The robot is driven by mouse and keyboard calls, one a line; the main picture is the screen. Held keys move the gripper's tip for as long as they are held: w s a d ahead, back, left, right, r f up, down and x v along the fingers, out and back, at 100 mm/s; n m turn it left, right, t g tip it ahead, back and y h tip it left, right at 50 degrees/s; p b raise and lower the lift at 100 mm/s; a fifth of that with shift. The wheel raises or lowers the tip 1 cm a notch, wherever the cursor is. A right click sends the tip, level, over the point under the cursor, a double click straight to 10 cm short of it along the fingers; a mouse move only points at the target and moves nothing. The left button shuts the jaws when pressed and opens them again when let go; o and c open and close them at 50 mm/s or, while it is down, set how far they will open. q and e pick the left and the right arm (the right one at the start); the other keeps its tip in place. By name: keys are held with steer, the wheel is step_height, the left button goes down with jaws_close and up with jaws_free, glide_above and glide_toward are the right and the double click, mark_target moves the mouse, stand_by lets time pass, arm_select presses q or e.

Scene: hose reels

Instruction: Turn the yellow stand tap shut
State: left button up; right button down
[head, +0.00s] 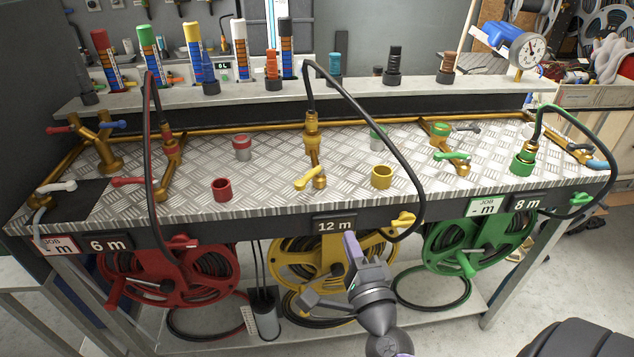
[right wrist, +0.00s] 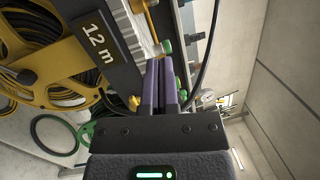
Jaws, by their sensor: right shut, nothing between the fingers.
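The yellow stand tap (head: 312,176) is a brass tap with a yellow lever, at the middle of the bench's front part above the 12 m label (head: 334,226). Its lever lies slanted, from upper right to lower left. A black hose ends in a brass fitting (head: 312,135) just behind it. My right gripper (head: 352,242) is in front of the bench edge, below and right of the tap, apart from it. Its fingers are together and empty; they also show in the right wrist view (right wrist: 161,84). My left gripper is not in view.
A yellow cup (head: 381,177) stands right of the tap and a red cup (head: 222,189) left of it. The black hose arches right over the bench. The yellow reel (head: 290,262) hangs below. Red-lever (head: 128,182) and green-lever (head: 452,156) taps stand either side.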

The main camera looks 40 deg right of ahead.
glide_toward(310, 176)
steer(key=w+d, duration=0.1)
steer(key=d, duration=0.3)
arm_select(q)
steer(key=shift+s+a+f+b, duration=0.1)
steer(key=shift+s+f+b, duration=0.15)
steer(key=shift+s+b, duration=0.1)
arm_select(e)
steer(key=w, duration=0.1)
steer(key=w+a, duration=0.1)
steer(key=w, duration=0.3)
steer(key=shift+a+r, duration=0.1)
steer(key=shift+a, duration=0.15)
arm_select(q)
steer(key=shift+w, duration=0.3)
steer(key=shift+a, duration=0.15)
arm_select(e)
steer(key=shift+h, duration=0.3)
